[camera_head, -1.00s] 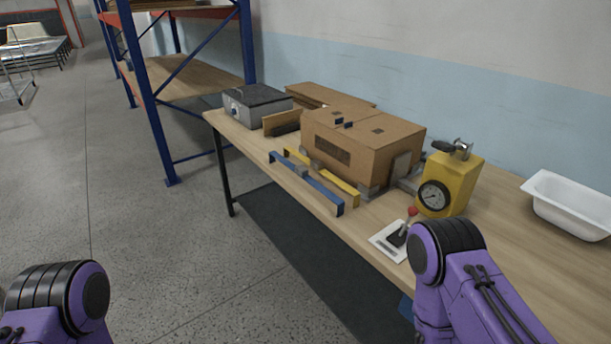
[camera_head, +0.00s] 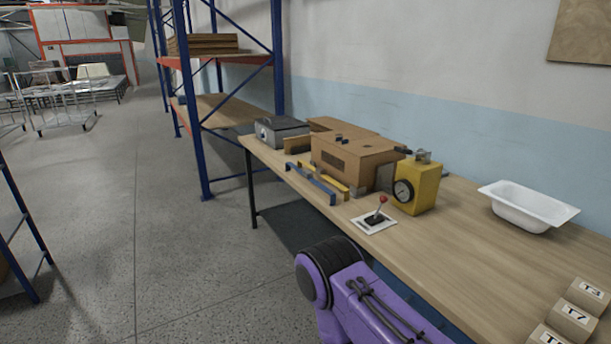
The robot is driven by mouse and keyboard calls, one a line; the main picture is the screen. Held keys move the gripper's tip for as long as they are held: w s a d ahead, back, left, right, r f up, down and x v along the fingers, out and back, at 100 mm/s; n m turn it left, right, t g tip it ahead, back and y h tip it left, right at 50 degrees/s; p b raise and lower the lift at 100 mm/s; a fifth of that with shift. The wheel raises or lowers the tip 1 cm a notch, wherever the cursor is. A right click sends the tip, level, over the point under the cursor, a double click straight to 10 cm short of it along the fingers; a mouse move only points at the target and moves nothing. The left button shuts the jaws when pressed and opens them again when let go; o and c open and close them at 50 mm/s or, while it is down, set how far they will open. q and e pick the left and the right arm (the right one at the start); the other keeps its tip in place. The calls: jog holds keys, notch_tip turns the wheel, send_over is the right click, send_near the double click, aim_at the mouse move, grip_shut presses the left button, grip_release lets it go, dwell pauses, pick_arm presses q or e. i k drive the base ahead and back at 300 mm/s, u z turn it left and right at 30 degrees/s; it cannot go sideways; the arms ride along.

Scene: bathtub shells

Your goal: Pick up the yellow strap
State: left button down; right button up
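The yellow strap (camera_head: 327,177) lies on the wooden table, along the front of a brown cardboard box (camera_head: 352,160). A blue strap (camera_head: 311,184) lies in front of it, nearer the table's front edge, roughly parallel. Part of the yellow strap is hidden behind the blue one. A purple arm of mine reaches in at the bottom middle, short of the table edge. Its gripper is not visible. My other arm and gripper are out of view.
On the table (camera_head: 460,240) are a grey case (camera_head: 282,132), a joystick plate (camera_head: 374,222), a yellow gauge box (camera_head: 417,187), a white tub (camera_head: 527,206) and labelled blocks (camera_head: 571,317) at lower right. A blue rack (camera_head: 197,110) stands behind the table's far end. Floor at left is open.

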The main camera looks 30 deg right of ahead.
aim_at(321, 171)
jog(key=u, duration=0.2)
jog(key=i, duration=2.1)
jog(key=z, duration=0.65)
